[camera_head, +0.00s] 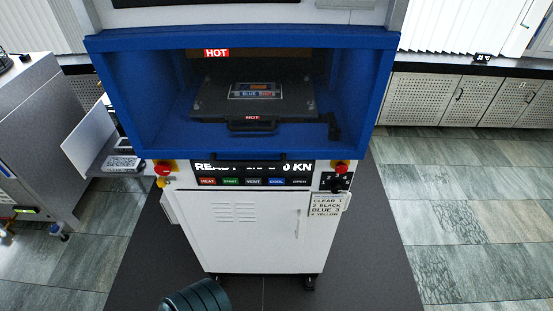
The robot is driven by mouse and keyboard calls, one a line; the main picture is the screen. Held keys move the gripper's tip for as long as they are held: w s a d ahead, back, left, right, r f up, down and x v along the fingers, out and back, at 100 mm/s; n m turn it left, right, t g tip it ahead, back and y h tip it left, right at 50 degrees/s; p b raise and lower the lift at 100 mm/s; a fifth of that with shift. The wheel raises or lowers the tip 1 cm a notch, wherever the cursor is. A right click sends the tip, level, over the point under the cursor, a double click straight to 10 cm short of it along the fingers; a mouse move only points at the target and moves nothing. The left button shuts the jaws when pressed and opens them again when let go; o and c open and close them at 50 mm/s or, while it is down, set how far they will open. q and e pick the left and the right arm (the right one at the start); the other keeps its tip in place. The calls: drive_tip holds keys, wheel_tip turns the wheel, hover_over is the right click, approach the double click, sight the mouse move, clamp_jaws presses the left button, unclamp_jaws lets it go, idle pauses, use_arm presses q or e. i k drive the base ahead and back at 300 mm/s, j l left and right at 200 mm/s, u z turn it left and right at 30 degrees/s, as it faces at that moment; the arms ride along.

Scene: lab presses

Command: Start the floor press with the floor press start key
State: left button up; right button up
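The floor press (240,40) has a blue frame around an open chamber, on a white cabinet. The green start key (231,182) is in the key row below the display, between the red heat key (207,182) and the dark vent key (254,182). The display (253,167) reads READY at its left and KN at its right; the middle is partly covered by a dark handle. Neither gripper is in view. A dark rounded part at the bottom edge, left of centre, may be mine.
Inside the chamber, a mould labelled BLUE (252,91) lies on a dark plate marked HOT. Red buttons (162,169) and (338,168) flank the panel. A card (327,206) hangs at right. A grey machine (40,130) stands left. Floor at right is clear.

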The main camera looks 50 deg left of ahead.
sight(226, 181)
drive_tip(key=k+l+u, duration=0.1)
drive_tip(key=u, duration=1.4)
drive_tip(key=k+j, duration=0.1)
drive_tip(key=k, duration=0.35)
drive_tip(key=k+j+u, duration=0.15)
drive_tip(key=k, duration=0.35)
